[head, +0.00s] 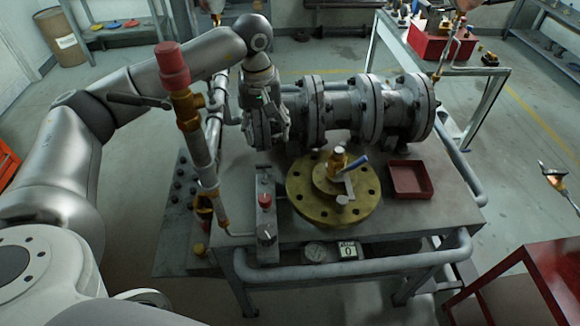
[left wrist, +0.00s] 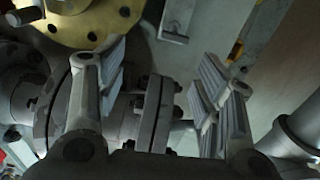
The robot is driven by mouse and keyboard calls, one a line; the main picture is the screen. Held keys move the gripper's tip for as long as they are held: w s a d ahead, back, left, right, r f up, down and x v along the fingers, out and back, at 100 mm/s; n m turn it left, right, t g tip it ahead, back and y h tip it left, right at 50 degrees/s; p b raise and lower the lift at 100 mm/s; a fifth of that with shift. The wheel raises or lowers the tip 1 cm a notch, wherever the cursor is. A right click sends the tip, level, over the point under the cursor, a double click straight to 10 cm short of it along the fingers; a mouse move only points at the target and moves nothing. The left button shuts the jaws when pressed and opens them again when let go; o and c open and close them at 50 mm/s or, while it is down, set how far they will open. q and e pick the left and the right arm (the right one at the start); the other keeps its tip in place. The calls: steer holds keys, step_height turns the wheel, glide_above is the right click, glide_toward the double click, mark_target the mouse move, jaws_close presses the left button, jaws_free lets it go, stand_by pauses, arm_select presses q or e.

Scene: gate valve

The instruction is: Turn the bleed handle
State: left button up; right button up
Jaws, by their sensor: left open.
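A black lever (head: 138,100) sticks out below the red cap on the upright pipe. I cannot tell which lever is the bleed handle. My left gripper (head: 273,122) is open and empty, pointing down beside the grey flanged valve body (head: 340,108). In the left wrist view its fingers (left wrist: 165,75) stand apart above a grey flanged joint (left wrist: 153,112). The brass flange (left wrist: 85,22) shows there at upper left.
The red-capped upright pipe (head: 173,66) stands in front of my left arm. A small block with a red knob (head: 265,200) stands left of the brass flange. An open red tray (head: 409,180) lies to its right. A gauge and display (head: 347,251) sit at the front edge.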

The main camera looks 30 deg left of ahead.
arm_select(q)
steer(key=p, duration=0.1)
glide_above(264, 165)
steer(key=f, duration=0.4)
steer(key=shift+s+a+f, duration=0.1)
steer(key=shift+a+f, duration=0.15)
step_height(264, 165, down, 6)
steer(key=shift+d+r+p, duration=0.1)
steer(key=shift+r+p, duration=0.1)
steer(key=shift+p, duration=0.35)
steer(key=shift+f, duration=0.55)
arm_select(e)
steer(key=shift+s+a+r, duration=0.15)
steer(key=shift+s+r, duration=0.05)
steer(key=shift+r, duration=0.8)
arm_select(q)
steer(key=c, duration=1)
